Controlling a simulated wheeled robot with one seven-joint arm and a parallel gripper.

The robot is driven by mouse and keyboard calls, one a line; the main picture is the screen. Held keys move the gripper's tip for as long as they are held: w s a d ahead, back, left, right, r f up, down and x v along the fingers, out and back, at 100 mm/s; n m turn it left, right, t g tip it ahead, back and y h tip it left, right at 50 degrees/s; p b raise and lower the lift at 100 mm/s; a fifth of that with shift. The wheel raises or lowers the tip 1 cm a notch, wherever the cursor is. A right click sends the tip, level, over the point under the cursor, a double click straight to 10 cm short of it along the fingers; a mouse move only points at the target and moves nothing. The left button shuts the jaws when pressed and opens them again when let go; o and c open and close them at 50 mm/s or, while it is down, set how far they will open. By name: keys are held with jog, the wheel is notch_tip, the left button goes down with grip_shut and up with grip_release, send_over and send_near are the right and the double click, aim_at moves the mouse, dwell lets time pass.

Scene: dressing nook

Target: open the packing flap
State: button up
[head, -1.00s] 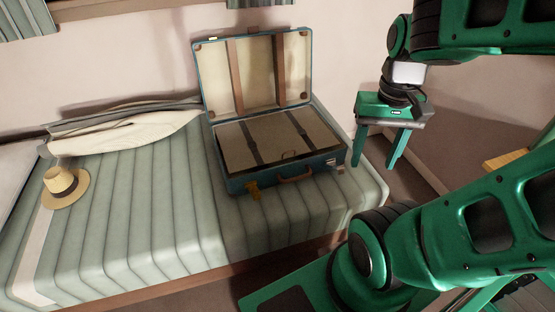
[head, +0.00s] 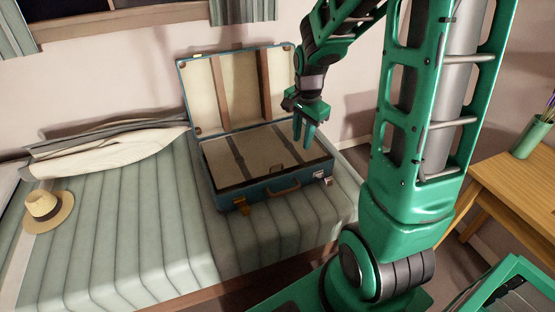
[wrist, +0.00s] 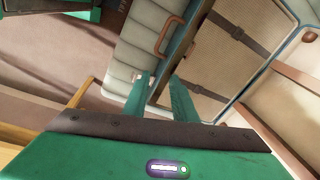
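The open blue suitcase (head: 225,192) lies on the striped bed, its lid (head: 190,100) raised at the back. The beige packing flap (head: 228,158) with two dark straps lies flat across the suitcase's base. A small dark loop (head: 276,170) shows near the flap's front edge. My gripper (head: 303,137) points down above the right side of the suitcase, apart from the flap. In the wrist view, its two green fingers (wrist: 160,82) are spread with nothing between them. The flap (wrist: 205,70) and the brown carrying handle (wrist: 167,36) show beyond the fingers.
A straw hat (head: 48,207) and a folded cream blanket (head: 105,152) lie on the bed, left of the suitcase. A wooden table (head: 510,190) with a green vase (head: 532,138) stands at the right. Bare bedspread (head: 130,230) lies left of the suitcase.

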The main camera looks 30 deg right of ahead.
jog(key=w+a+f+m, duration=0.1)
jog(key=w+f, duration=0.4)
jog(key=f, duration=0.3)
jog(key=w+a+f+m, duration=0.1)
jog(key=w+f+m, duration=0.1)
jog(key=w+f, duration=0.3)
notch_tip(320, 180, down, 3)
jog(key=shift+f+t+y, duration=0.1)
jog(key=shift+t+y, duration=0.2)
grip_shut()
dwell(1.1)
